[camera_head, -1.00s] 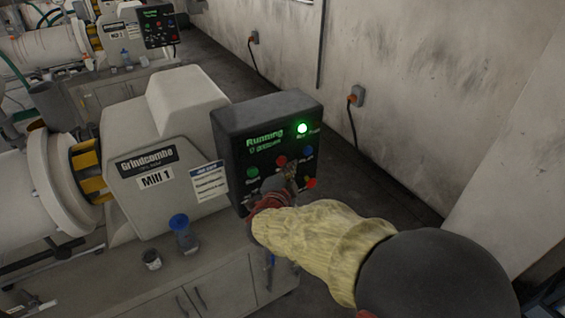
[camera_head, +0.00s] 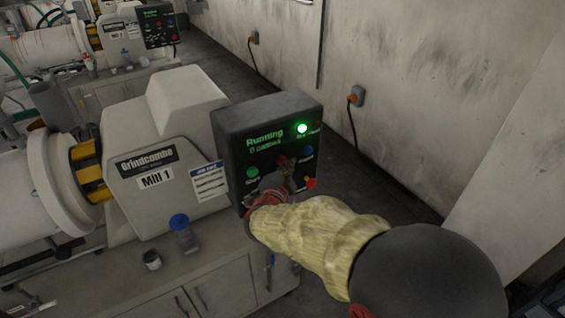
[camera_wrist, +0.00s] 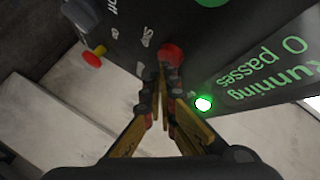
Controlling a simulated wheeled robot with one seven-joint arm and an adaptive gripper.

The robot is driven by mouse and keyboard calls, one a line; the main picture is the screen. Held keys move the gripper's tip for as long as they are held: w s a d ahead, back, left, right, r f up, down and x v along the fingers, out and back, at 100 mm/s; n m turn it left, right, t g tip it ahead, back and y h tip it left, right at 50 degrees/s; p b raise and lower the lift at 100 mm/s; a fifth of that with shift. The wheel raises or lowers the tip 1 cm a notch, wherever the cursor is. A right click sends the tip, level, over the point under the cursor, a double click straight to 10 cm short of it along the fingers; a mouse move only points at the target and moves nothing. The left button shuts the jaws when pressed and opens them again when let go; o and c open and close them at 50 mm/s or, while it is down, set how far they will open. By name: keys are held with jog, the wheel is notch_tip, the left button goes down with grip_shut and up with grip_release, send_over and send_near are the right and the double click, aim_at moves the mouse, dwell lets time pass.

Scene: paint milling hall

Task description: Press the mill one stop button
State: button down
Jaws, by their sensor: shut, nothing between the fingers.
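The Mill 1 control box (camera_head: 235,125) is dark, with a lit display reading "Running" and "0 passes". In the wrist view its red stop button (camera_wrist: 170,54) shows right at my fingertips; its label there is only partly readable.
A green lamp (camera_head: 302,128) is lit. Mill 2 stands behind.

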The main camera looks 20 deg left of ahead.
jog(key=shift+w+a, duration=0.25)
jog(key=shift+a, duration=0.05)
dwell(0.5)
jog(key=shift+s+d, duration=0.1)
jog(key=shift+d, duration=0.05)
dwell(0.3)
jog(key=shift+s+d, duration=0.45)
jog(key=shift+d, duration=0.1)
jog(key=shift+s, duration=0.1)
jog(key=s+d, duration=0.1)
jog(key=d, duration=0.1)
jog(key=s+d+b, duration=0.1)
jog(key=s, duration=0.1)
jog(key=shift+d, duration=0.4)
dwell(0.6)
